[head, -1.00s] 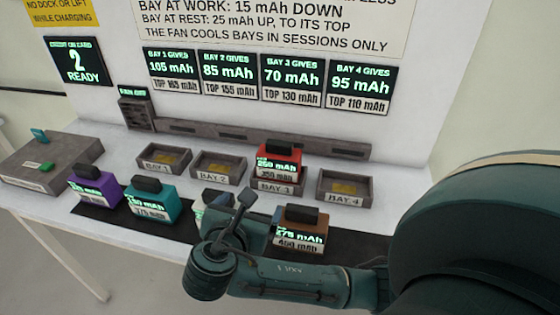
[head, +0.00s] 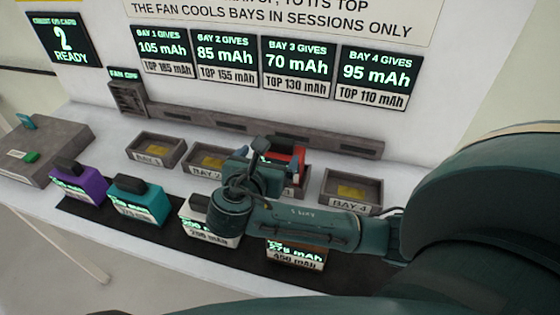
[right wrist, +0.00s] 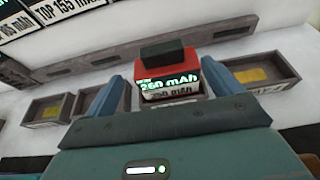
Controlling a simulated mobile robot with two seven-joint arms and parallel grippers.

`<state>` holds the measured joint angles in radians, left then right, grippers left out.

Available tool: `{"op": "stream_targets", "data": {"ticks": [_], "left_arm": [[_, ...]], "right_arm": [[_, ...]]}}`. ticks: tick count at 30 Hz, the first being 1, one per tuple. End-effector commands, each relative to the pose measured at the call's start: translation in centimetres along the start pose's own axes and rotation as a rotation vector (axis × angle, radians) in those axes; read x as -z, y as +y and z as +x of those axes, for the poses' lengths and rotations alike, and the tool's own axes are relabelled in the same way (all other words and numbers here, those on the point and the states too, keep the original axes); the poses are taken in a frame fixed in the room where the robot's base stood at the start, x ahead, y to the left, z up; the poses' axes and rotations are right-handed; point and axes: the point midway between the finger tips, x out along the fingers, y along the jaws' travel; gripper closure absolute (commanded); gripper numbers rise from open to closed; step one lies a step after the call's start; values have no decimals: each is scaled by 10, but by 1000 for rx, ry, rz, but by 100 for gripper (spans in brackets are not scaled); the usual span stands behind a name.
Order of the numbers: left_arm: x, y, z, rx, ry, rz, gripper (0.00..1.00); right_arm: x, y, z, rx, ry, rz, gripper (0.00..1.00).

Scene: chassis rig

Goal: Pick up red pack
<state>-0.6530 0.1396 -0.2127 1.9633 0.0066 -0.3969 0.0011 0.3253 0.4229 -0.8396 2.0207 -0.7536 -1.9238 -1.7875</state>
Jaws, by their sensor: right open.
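The red pack (head: 299,156) sits in bay 3 (head: 302,187), partly hidden in the head view by my right arm. In the right wrist view the red pack (right wrist: 188,65) is upright with a black handle on top and a lit mAh readout on its front. My right gripper (head: 266,152) is in front of it. In the right wrist view the open blue fingers of the gripper (right wrist: 161,72) point toward the pack, one to each side, with gaps. Whether the fingertips reach alongside the pack is unclear. My left gripper is not in view.
Bay 1 (head: 145,156), bay 2 (head: 197,169) and bay 4 (head: 345,206) look empty. A purple pack (head: 88,187), a teal pack (head: 140,204), a white pack (head: 192,212) and a brown pack (head: 270,243) stand on the dark front strip. A fan unit (head: 128,98) stands behind the bays.

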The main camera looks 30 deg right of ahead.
Motion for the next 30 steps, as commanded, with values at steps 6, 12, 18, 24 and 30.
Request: {"op": "stream_targets", "data": {"ticks": [6, 12, 18, 24, 30], "left_arm": [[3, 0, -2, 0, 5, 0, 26], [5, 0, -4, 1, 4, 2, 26], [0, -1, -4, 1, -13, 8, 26], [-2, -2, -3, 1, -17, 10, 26], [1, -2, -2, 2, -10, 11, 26]], "right_arm": [[0, 0, 29, 1, 1, 0, 9], [-5, -2, 45, 2, 0, -1, 9], [-8, -4, 75, 3, 0, -2, 9], [-8, -3, 85, 0, 1, 2, 9], [-8, -3, 84, 0, 1, 1, 13]]}}
